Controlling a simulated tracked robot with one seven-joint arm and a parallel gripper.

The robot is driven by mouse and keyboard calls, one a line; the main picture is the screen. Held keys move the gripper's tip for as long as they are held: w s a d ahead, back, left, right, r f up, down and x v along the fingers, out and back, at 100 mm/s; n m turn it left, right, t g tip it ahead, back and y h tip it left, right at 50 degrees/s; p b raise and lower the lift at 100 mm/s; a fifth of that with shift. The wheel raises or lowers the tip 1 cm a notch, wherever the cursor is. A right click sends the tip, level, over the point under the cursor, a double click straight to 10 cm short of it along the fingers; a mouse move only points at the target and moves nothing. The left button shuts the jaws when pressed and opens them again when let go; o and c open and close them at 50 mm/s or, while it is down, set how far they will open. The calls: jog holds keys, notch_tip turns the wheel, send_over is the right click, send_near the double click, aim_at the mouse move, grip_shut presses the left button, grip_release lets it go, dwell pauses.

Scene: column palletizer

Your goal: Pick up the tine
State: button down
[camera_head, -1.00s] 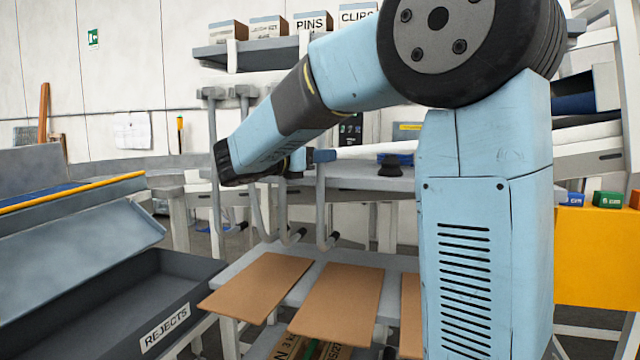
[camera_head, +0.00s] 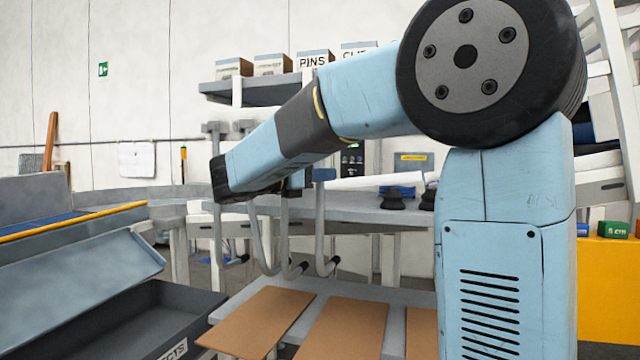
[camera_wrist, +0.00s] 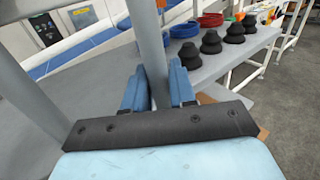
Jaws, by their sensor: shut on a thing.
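The tine is a grey round bar, bent into a hook with a black tip. In the wrist view the tine (camera_wrist: 150,50) passes between the two blue fingers of my gripper (camera_wrist: 159,88), which are shut on it. My forearm hides much of the gripper there. Another grey bar (camera_wrist: 25,95) stands at the left in the wrist view.
A grey bench (camera_head: 365,208) behind holds black suction cups (camera_head: 393,200). Brown boards (camera_head: 345,328) lie on a low rack below the tines. A dark rejects bin (camera_head: 150,325) stands at the lower left. A shelf (camera_head: 250,92) with boxes hangs on the wall.

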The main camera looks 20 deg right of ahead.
jog(key=s+a, duration=0.9)
jog(key=s, duration=0.4)
jog(key=shift+a, duration=0.15)
dwell(1.0)
